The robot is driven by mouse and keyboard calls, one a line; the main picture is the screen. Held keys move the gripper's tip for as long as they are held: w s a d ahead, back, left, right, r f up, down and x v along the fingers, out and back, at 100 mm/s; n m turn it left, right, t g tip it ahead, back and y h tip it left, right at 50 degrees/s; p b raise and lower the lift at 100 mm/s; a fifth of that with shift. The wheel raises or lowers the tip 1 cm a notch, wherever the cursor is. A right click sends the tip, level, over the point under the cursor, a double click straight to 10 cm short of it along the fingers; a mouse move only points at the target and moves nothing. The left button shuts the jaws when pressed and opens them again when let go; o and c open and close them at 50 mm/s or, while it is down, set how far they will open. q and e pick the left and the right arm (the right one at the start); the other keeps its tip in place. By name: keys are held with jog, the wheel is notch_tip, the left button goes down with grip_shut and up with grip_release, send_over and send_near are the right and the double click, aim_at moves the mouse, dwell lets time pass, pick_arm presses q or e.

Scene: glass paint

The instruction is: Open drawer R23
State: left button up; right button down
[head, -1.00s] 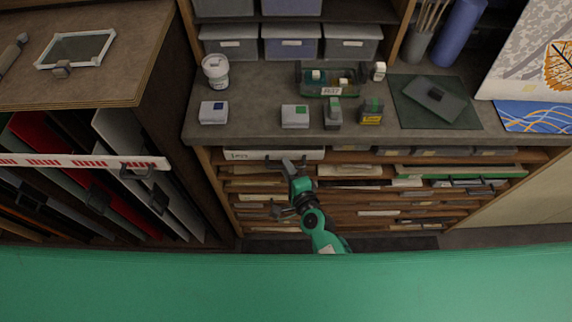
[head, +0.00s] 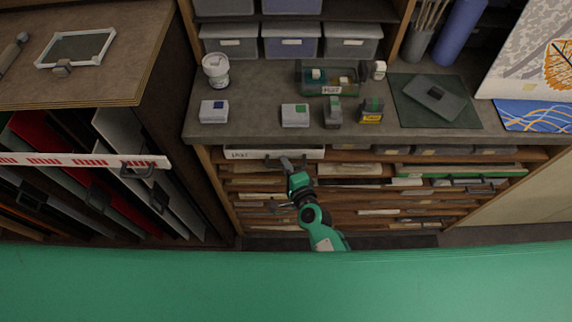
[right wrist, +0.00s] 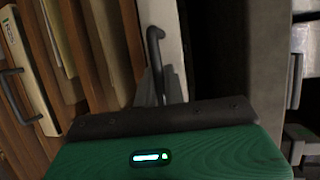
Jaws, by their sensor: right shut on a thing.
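A drawer with a white front (head: 274,154) sits at the top left of the drawer cabinet under the counter. Its label is too small to read surely. My right gripper (head: 284,163) is at the middle of this front, shut on its dark handle. In the right wrist view the white front (right wrist: 164,14) stands upright in the picture, with the dark bar handle (right wrist: 155,50) reaching down to the grey fingers (right wrist: 160,86). The fingers partly hide the lower end of the handle. My left gripper is not in view.
Several shallow wooden drawers (head: 350,184) lie below and beside. The counter (head: 260,100) above carries small boxes, a white tub (head: 216,69) and a green tray (head: 329,89). A dark rack (head: 120,215) with upright panels stands at the left.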

jog(key=s, duration=2.7)
jog(key=shift+s+b, duration=0.3)
jog(key=shift+b, duration=0.1)
jog(key=c, duration=1.5)
grip_release()
jog(key=shift+s, duration=0.1)
jog(key=b+v, duration=0.4)
jog(key=v, duration=0.9)
jog(key=shift+s+d, duration=0.15)
jog(key=shift+s, duration=0.1)
jog(key=shift+r, duration=0.1)
